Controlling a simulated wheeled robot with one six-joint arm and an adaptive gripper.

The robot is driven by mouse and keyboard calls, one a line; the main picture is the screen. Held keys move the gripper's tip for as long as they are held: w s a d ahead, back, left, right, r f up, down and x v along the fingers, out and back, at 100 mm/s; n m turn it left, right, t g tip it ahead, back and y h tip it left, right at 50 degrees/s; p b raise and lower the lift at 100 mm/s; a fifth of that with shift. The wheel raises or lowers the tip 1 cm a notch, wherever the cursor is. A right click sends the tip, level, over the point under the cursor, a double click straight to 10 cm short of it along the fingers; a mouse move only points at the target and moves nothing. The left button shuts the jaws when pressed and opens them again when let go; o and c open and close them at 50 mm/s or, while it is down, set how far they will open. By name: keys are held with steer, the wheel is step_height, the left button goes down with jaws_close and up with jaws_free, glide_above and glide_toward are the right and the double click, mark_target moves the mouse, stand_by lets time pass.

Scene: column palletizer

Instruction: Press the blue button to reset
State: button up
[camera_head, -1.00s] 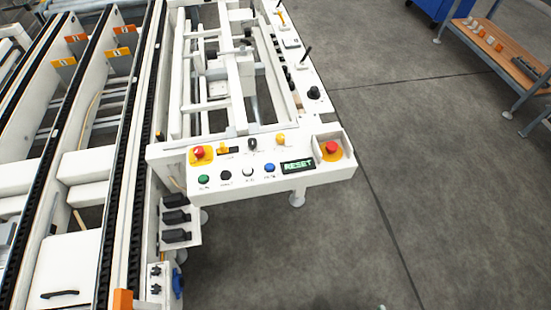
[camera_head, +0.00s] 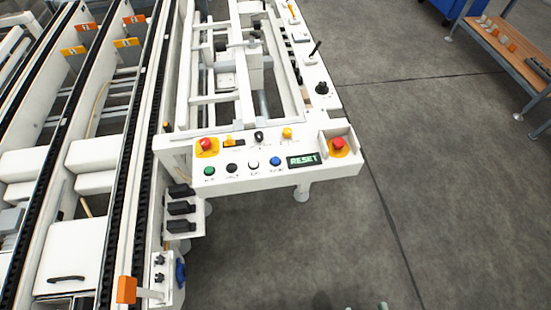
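The blue button (camera_head: 275,161) sits on the front face of the white control panel (camera_head: 240,178), at the right end of a row with a green button (camera_head: 209,170), a black button (camera_head: 231,168) and a white button (camera_head: 253,165). A small display (camera_head: 303,160) just right of the blue button reads RESET in green. My gripper is not clearly in view. Small blurred shapes at the bottom edge are too cut off to identify.
Red emergency buttons on yellow bases stand at the panel's left (camera_head: 206,145) and right (camera_head: 338,144). Conveyor rails (camera_head: 128,170) run along the left. A wooden bench (camera_head: 508,48) stands at the far right. The grey floor (camera_head: 300,245) before the panel is clear.

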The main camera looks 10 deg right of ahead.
jaws_close()
stand_by(1.2)
